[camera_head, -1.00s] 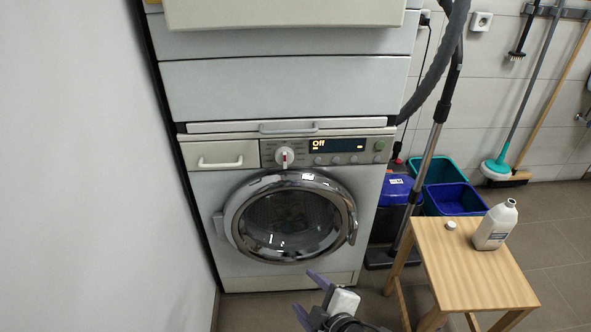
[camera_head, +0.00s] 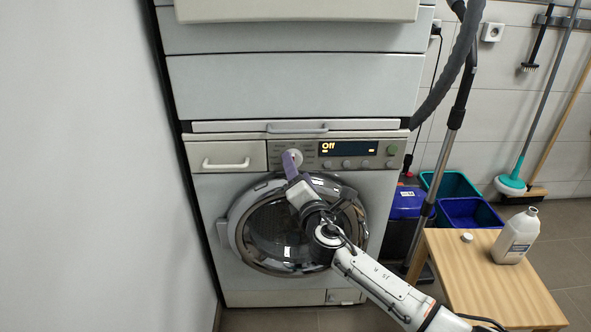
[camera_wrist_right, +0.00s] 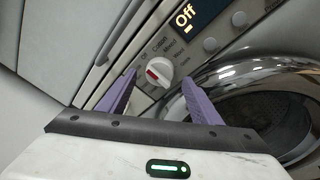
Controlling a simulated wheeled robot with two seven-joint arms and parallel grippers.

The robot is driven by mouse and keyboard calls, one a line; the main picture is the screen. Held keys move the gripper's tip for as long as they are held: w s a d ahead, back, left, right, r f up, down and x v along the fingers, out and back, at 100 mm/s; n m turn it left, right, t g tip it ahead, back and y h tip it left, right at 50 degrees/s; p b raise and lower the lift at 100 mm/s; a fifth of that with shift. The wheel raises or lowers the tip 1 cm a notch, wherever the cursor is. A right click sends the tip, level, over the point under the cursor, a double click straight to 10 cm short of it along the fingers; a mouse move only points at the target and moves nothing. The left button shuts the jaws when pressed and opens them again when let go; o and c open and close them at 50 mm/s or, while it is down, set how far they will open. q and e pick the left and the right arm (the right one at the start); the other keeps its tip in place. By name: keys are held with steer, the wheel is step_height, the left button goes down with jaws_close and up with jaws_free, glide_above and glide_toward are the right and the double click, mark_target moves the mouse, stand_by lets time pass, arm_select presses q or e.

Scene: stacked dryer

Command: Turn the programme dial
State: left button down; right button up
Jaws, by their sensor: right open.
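The programme dial (camera_wrist_right: 159,72) is a round white knob with a red mark on the machine's control panel. It shows in the right wrist view between the two purple fingers of my right gripper (camera_wrist_right: 158,97), which is open. The fingers do not visibly touch it. In the head view the dial (camera_head: 296,156) is partly hidden behind my right gripper (camera_head: 291,162). The display (camera_head: 347,148) next to it reads "Off", and so does the display in the wrist view (camera_wrist_right: 190,17). My left gripper is not in view.
The round glass door (camera_head: 262,235) is closed below the panel. A handled drawer (camera_head: 226,157) is left of the dial. A wooden stool (camera_head: 480,270) with a white bottle (camera_head: 516,238) and a cap (camera_head: 467,237) stands at the right. A wall is close on the left.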

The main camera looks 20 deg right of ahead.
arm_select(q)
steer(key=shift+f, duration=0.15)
arm_select(e)
steer(key=w, duration=0.2)
steer(key=shift+w+d, duration=0.1)
steer(key=shift+w, duration=0.3)
steer(key=c, duration=1.1)
arm_select(q)
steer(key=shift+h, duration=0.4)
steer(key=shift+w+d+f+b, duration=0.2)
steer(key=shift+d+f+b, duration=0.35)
steer(key=shift+b, duration=0.9)
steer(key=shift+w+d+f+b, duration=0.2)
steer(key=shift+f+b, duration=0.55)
steer(key=shift+b, duration=0.7)
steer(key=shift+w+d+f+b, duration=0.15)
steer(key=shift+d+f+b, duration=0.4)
steer(key=shift+b, duration=0.9)
arm_select(e)
steer(key=shift+o, duration=0.2)
steer(key=shift+f+m+t+h, duration=0.15)
steer(key=shift+m+t+h, duration=0.05)
steer(key=shift+m, duration=1.35)
steer(key=shift+f+m+t+h, duration=0.1)
steer(key=shift+m+t+h, duration=0.1)
steer(key=shift+m, duration=1.35)
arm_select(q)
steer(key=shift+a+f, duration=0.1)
